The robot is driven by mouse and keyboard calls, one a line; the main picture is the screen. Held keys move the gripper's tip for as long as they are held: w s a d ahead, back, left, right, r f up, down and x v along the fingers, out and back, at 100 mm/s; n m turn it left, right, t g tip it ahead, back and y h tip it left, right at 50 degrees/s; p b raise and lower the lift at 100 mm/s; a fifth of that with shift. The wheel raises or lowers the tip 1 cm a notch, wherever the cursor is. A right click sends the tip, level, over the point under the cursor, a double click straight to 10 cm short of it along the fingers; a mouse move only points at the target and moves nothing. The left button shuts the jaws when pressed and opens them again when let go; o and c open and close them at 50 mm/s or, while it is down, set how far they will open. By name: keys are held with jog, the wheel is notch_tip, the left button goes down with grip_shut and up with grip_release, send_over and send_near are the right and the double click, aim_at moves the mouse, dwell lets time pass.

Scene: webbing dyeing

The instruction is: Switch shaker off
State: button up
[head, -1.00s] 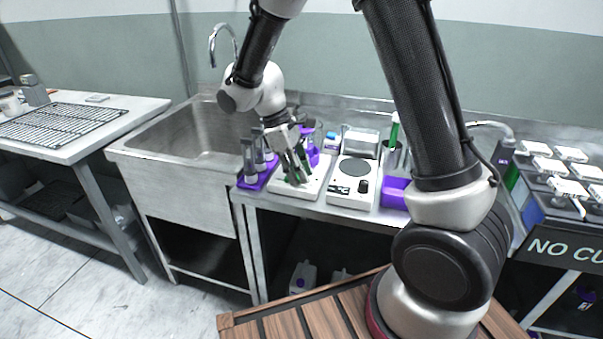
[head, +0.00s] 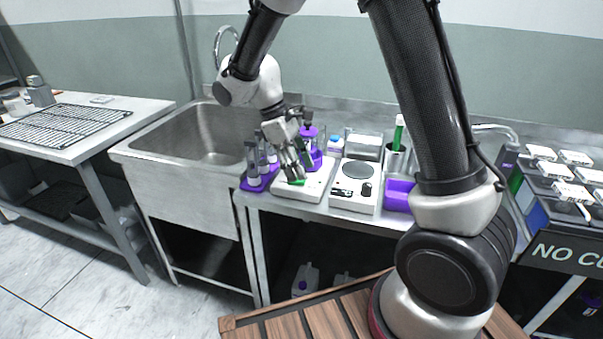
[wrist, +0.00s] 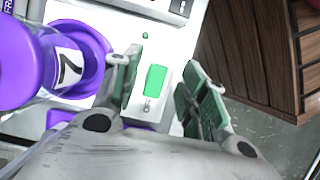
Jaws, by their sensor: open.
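The shaker (head: 311,190) is a white box on the steel bench, right of the sink, with a purple-based vessel (head: 311,157) at its back. In the wrist view its white top (wrist: 137,55) carries a lit green rectangle (wrist: 155,80), a small metal toggle lever (wrist: 148,104) just below that, and a small green light (wrist: 145,35). My gripper (head: 293,173) is open and empty, low over the shaker's front left part. In the wrist view its green-padded fingers (wrist: 163,82) stand on either side of the green rectangle and lever. I cannot tell whether they touch the shaker.
A purple vessel marked with a number (wrist: 55,60) is close to my left finger in the wrist view. A purple rack of bottles (head: 258,178) stands left of the shaker. A white hotplate-like device (head: 354,194) and a purple tray (head: 398,195) stand to its right.

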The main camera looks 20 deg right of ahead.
jog(key=v, duration=0.9)
jog(key=shift+r, duration=0.25)
jog(key=shift+w+a, duration=0.1)
jog(key=s+d+r+m+t+y, duration=0.1)
jog(key=s+d+r+m+t, duration=0.1)
jog(key=s+d, duration=0.4)
jog(key=s+d+r+m+t+y, duration=0.1)
jog(key=s+d+r+m+t, duration=0.1)
jog(key=s+d+m, duration=0.3)
jog(key=s+d+r+m+t+y, duration=0.1)
jog(key=s+d+r+m+t, duration=0.2)
jog(key=s+d, duration=0.5)
jog(key=s+r, duration=0.1)
jog(key=s, duration=0.2)
jog(key=shift+s+m+y, duration=0.3)
jog(key=shift+m+y, duration=0.1)
